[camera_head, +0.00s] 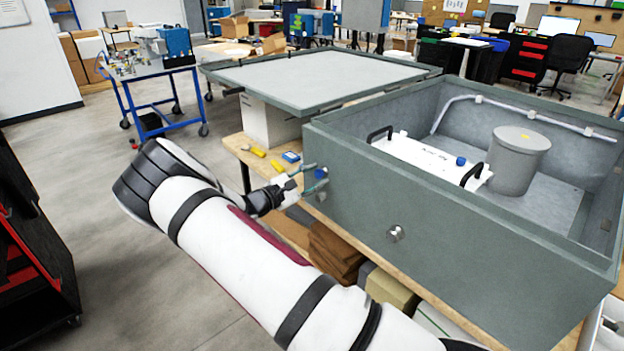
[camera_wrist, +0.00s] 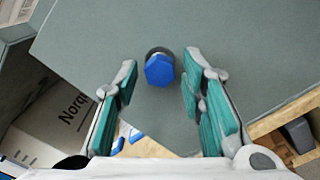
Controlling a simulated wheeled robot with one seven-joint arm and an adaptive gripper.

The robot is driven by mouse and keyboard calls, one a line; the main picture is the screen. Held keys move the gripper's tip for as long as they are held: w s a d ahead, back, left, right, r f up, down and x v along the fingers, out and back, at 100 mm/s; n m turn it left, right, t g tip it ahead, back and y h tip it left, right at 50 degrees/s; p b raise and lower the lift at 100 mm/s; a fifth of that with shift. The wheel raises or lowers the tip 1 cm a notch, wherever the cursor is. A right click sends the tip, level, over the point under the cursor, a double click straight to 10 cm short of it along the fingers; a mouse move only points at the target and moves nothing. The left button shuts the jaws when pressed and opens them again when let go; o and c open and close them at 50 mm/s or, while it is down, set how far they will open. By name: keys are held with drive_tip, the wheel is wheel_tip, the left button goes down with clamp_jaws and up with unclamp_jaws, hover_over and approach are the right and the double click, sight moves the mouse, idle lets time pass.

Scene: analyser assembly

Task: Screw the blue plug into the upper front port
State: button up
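The blue plug (camera_wrist: 159,70) is a hexagonal head with a dark ring behind it, against the grey-green front wall of the analyser case (camera_wrist: 240,40). In the head view the plug (camera_head: 320,173) shows at the wall's left end, beside my fingertips. The dark ring is probably the upper front port; the plug hides its opening, and I cannot tell how deep the plug sits. My gripper (camera_head: 315,176) is open, its teal-padded fingers apart on both sides of the plug. In the wrist view gaps show between plug and fingers.
A silver fitting (camera_head: 395,233) sits lower on the front wall. Inside the open case are a white handled box (camera_head: 430,160) and a grey cylinder (camera_head: 517,163). The lid (camera_head: 325,75) lies behind left. Yellow and blue small items lie on the wooden bench left of the case.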

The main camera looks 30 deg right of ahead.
drive_tip(key=n, duration=0.4)
drive_tip(key=shift+f+b, duration=0.1)
drive_tip(key=shift+b, duration=0.25)
drive_tip(key=n, duration=0.3)
drive_tip(key=shift+n+b, duration=0.3)
drive_tip(key=n+b, duration=0.1)
drive_tip(key=n, duration=0.6)
clamp_jaws()
drive_tip(key=m+p, duration=0.1)
drive_tip(key=m, duration=0.4)
drive_tip(key=m+p, duration=0.1)
drive_tip(key=m, duration=0.5)
drive_tip(key=m+p, duration=0.2)
drive_tip(key=m, duration=0.5)
drive_tip(key=shift+r, duration=0.2)
drive_tip(key=m+p, duration=0.2)
drive_tip(key=m, duration=0.4)
drive_tip(key=shift+w, duration=0.1)
